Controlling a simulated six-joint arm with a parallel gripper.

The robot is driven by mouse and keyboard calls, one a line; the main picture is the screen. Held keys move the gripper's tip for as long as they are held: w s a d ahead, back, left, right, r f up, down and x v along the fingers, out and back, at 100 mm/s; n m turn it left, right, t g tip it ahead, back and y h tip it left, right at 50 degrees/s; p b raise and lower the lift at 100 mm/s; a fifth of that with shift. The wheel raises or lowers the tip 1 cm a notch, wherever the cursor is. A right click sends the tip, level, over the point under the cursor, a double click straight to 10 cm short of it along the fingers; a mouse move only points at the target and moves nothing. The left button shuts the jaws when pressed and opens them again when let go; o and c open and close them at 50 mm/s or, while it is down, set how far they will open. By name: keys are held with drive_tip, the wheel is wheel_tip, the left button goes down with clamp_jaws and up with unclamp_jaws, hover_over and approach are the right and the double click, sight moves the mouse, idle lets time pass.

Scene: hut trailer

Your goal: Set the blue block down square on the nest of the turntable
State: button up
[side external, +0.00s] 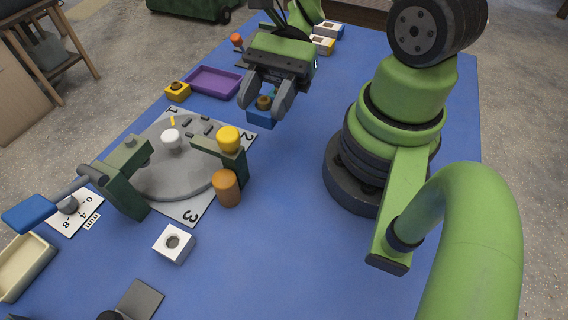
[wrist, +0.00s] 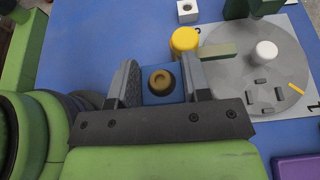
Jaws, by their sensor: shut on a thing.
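The blue block (side external: 262,116), with a brown round knob on top, is between the jaws of my gripper (side external: 267,103). The block also shows in the wrist view (wrist: 161,96), between the two fingers of my gripper (wrist: 160,82). My gripper is shut on it. The grey round turntable (side external: 165,178) stands left of the gripper; in the wrist view it (wrist: 235,55) lies to the upper right. Several small dark raised pieces (wrist: 262,83) on the disc may mark the nest. The block is apart from the disc. Its height above the table is hard to tell.
A yellow-capped post (side external: 228,139) and an orange cylinder (side external: 226,188) stand at the turntable's near right. A green bracket with a blue-handled lever (side external: 28,213) is at its left. A purple tray (side external: 213,82), a yellow block (side external: 178,92) and a white block (side external: 174,243) are around it.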

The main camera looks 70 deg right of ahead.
sight(269, 161)
wheel_tip(269, 161, down, 11)
idle(0.6)
drive_tip(key=shift+f, duration=0.1)
drive_tip(key=o, duration=1)
